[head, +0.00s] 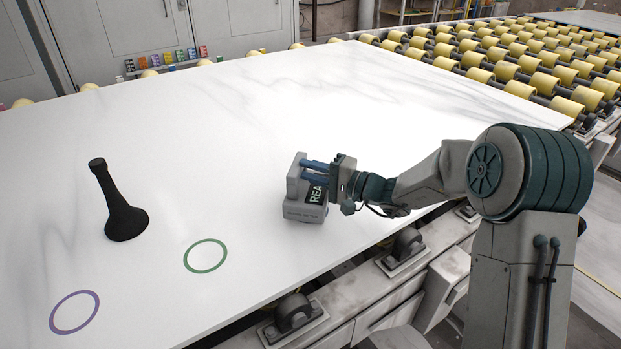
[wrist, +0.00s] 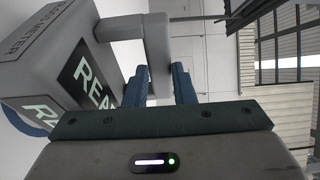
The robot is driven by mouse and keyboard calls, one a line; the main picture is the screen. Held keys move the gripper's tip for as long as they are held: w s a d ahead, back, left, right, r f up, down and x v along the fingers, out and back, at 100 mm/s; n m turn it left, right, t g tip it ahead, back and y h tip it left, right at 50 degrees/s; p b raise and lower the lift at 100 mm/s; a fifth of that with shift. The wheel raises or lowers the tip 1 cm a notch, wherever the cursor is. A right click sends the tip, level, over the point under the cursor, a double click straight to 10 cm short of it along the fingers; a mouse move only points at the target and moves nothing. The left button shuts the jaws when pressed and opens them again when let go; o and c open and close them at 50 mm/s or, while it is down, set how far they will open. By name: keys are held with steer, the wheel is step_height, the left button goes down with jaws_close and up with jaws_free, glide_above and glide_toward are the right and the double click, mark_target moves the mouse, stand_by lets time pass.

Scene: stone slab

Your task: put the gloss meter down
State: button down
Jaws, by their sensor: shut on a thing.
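The gloss meter (head: 304,211) is a grey box with a top handle and a dark panel with pale letters starting "REA". It is at the slab's near edge side in the head view. My gripper (head: 314,172) comes from the right, its blue fingers shut on the handle. In the wrist view the meter (wrist: 60,50) fills the upper left, and the handle passes between the fingertips (wrist: 158,78). The meter looks upright and at or very close to the slab; I cannot tell whether its base touches. A blue curved line (wrist: 22,124) shows by the meter's lower part in the wrist view.
The white slab (head: 250,110) carries a green ring (head: 206,256), a purple ring (head: 74,312) and a black flared object with a slim neck (head: 122,215). Yellow rollers (head: 520,60) lie beyond the slab. Much of the slab is clear.

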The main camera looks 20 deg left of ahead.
mark_target(309, 185)
steer(key=shift+f, duration=1)
steer(key=shift+f, duration=0.15)
steer(key=c, duration=1.2)
jaws_free()
